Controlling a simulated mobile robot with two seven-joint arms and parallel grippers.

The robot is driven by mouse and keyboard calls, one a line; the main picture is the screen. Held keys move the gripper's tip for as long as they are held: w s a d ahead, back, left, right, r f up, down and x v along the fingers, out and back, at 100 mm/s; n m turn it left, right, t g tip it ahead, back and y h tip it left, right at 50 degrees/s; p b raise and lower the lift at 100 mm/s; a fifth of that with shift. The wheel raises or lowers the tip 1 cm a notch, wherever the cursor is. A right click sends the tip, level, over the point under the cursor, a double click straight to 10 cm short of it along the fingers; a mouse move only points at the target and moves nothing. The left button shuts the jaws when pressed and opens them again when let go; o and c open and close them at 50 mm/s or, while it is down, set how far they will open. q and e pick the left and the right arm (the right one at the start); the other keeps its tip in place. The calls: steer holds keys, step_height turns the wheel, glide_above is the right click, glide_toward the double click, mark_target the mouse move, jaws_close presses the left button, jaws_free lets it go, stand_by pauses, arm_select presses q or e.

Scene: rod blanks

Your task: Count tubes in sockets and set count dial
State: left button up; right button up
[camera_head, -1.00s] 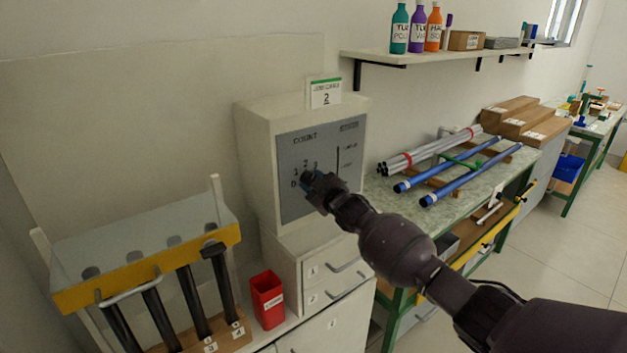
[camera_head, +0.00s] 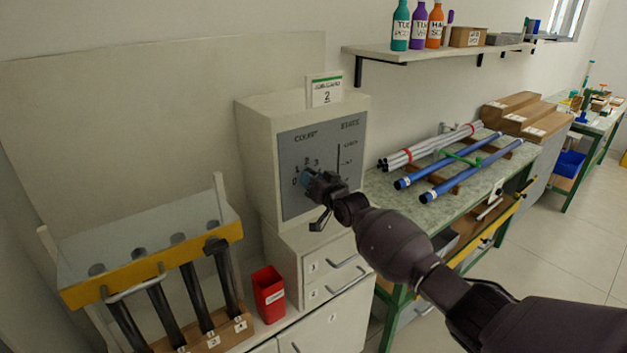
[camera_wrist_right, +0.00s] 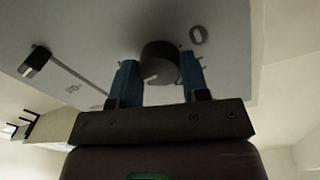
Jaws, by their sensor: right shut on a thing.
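The count dial (camera_wrist_right: 159,62) is a dark round knob with a pale mark on the grey panel (camera_head: 298,206) of a white box. My right gripper (camera_head: 312,181) is at the knob, its blue fingers on either side of it in the right wrist view (camera_wrist_right: 155,82). It is shut on the knob. The printed 0 shows near the knob; the pointed-to number is unclear. Several dark tubes (camera_head: 167,318) lean in a rack with a yellow front bar (camera_head: 135,275) at the left. Their upper ends show behind a clear cover. My left gripper is out of view.
A card reading 2 (camera_head: 326,91) stands on the box. A slider (camera_wrist_right: 38,60) is on the same panel. A red bin (camera_head: 268,293) stands between rack and drawers. Blue and grey rods (camera_head: 470,172) lie on the green bench at right. A bottle shelf (camera_head: 430,50) is above.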

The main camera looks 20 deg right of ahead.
steer(key=shift+m, duration=1.7)
steer(key=o, duration=0.9)
steer(key=shift+o, duration=0.2)
steer(key=shift+s, duration=0.1)
steer(key=p+v, duration=0.1)
steer(key=v, duration=0.9)
steer(key=shift+s+d+r, duration=0.15)
steer(key=shift+s+r, duration=0.05)
steer(key=shift+s, duration=0.1)
